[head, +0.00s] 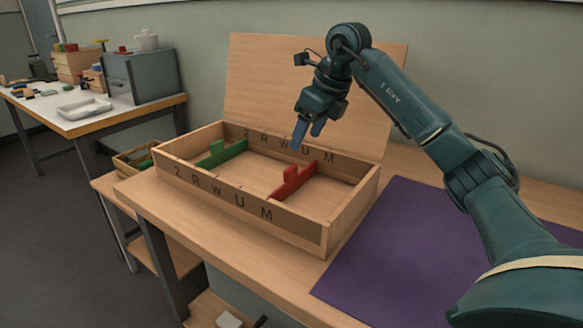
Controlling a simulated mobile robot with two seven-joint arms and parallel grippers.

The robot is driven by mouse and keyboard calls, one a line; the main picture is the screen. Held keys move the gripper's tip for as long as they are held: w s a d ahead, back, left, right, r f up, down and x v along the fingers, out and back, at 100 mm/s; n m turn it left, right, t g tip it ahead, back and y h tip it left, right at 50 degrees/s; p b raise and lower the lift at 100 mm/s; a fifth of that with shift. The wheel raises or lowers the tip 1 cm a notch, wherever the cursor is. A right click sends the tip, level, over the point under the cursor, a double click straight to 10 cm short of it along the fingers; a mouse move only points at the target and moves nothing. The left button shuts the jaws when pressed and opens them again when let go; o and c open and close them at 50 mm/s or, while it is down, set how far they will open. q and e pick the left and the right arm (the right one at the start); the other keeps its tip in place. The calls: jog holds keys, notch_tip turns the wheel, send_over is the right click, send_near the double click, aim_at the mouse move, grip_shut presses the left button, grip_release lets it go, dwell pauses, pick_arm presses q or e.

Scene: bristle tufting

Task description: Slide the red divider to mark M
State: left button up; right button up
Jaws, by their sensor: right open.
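The red divider (294,181), with a raised tab, stands across the inside of a wooden box (352,212). The letters 2, R, W, U, M run along its front and back walls. The divider's back end shows between the back U (305,150) and back M (328,157). Its front end is near the front M (266,213); exact alignment cannot be told. My right gripper (308,136) is open and empty, fingers pointing down above the back part of the box, apart from the red divider. My left gripper is not in view.
A green divider (221,153) stands in the box's left part. A tall wooden board (310,85) rises behind the box. A purple mat (400,250) lies to the right. A side table (60,122) with a grey cabinet (143,76) stands at the left.

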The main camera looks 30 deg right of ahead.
aim_at(292, 168)
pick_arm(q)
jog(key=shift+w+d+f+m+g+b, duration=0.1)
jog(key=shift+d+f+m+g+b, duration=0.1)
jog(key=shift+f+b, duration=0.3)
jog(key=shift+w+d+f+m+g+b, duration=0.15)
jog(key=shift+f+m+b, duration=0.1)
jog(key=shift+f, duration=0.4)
pick_arm(e)
jog(key=x, duration=0.9)
jog(key=shift+w+a+f, duration=0.15)
jog(key=shift+f, duration=0.1)
jog(key=shift+c, duration=0.3)
grip_shut()
